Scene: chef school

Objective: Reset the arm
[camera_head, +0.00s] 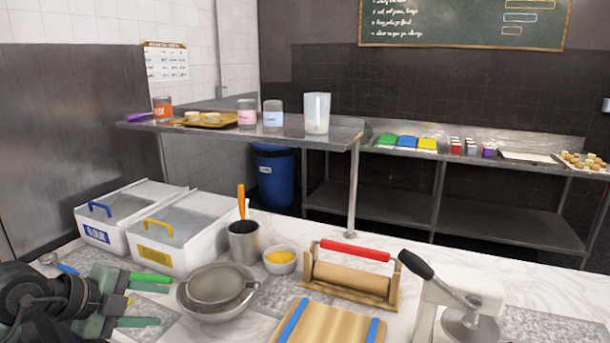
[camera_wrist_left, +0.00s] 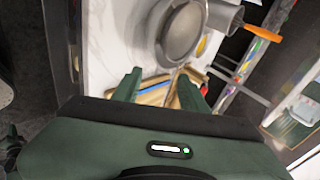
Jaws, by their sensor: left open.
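My left gripper (camera_head: 145,299) comes in at the lower left of the head view, over the marble counter (camera_head: 230,328). Its two green fingers are spread apart with nothing seen between them. It is left of the metal bowl with a sieve (camera_head: 215,288) and in front of the white bins. The left wrist view shows the open fingers of the same gripper (camera_wrist_left: 160,92) pointing toward the counter, with the wooden board beyond them and the bowl above.
Close by stand a blue-labelled bin (camera_head: 97,236), a yellow-labelled bin (camera_head: 160,259), a metal cup with an orange-handled tool (camera_head: 243,242), a small yellow-filled bowl (camera_head: 280,260), a wooden press (camera_head: 350,278), a cutting board (camera_head: 335,328) and a lever device (camera_head: 470,320).

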